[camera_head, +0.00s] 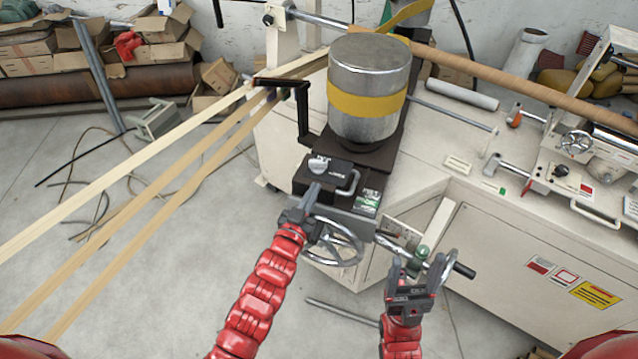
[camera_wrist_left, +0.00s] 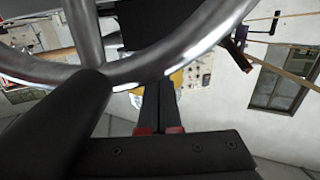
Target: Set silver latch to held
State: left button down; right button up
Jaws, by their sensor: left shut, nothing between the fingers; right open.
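A black box (camera_head: 325,176) on the machine carries a round silver knob (camera_head: 318,164) and a bent silver handle (camera_head: 351,184) at its right. I cannot tell which of them is the silver latch, or its setting. My right gripper (camera_head: 415,276) is open and lower right, by a metal bar with a black grip (camera_head: 464,270).
The chrome handwheel (camera_head: 345,250) stands right of my left gripper. A large metal cylinder with a yellow band (camera_head: 368,104) rises behind the box, beside a black crank-like arm (camera_head: 303,112). Tan strips (camera_head: 130,203) run to the left. The floor at left is mostly open.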

pick_arm(q)
jog(key=b+v, duration=0.3)
jog(key=v, duration=0.8)
jog(key=shift+s, duration=0.1)
